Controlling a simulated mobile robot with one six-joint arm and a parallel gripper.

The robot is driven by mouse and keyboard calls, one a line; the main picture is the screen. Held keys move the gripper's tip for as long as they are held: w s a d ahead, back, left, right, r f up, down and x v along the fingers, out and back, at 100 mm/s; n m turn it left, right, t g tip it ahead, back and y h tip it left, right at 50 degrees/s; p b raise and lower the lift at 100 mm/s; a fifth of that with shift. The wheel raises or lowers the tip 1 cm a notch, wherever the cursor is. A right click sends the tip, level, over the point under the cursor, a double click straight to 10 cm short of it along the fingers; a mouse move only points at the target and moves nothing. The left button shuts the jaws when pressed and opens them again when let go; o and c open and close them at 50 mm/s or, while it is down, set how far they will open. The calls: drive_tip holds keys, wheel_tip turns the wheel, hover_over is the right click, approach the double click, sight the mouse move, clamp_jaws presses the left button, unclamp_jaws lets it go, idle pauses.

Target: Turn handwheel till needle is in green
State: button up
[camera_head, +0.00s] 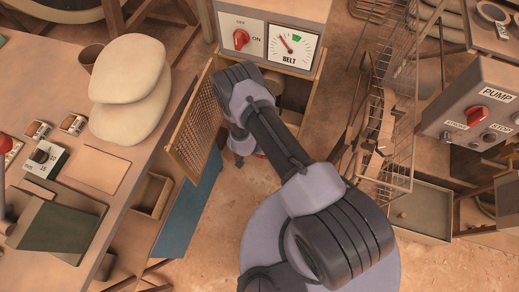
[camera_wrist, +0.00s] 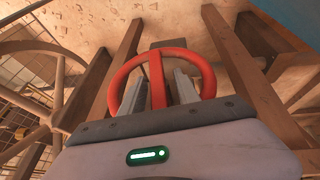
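The BELT dial (camera_head: 291,47) in the head view has a red needle (camera_head: 286,44) pointing up and left. Its green band (camera_head: 296,38) is at the top, to the right of the needle tip, so the needle is outside the green. In the wrist view a red handwheel (camera_wrist: 119,76) with a straight red spoke is close ahead. My gripper (camera_wrist: 163,88) has its two grey fingers on either side of the spoke, within the ring. A gap shows between the spoke and the right finger; contact on the left is unclear. In the head view my arm hides most of the wheel.
A red OFF/ON knob (camera_head: 240,39) sits left of the dial. An open mesh door (camera_head: 196,125) stands left of my arm. A wire rack (camera_head: 392,110) and a PUMP box (camera_head: 478,105) are to the right. Wooden beams (camera_wrist: 112,75) flank the handwheel in the wrist view.

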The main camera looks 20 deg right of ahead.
clamp_jaws()
drive_tip(key=shift+s+r+p, duration=0.1)
drive_tip(key=shift+r+p, duration=0.05)
drive_tip(key=shift+p, duration=0.4)
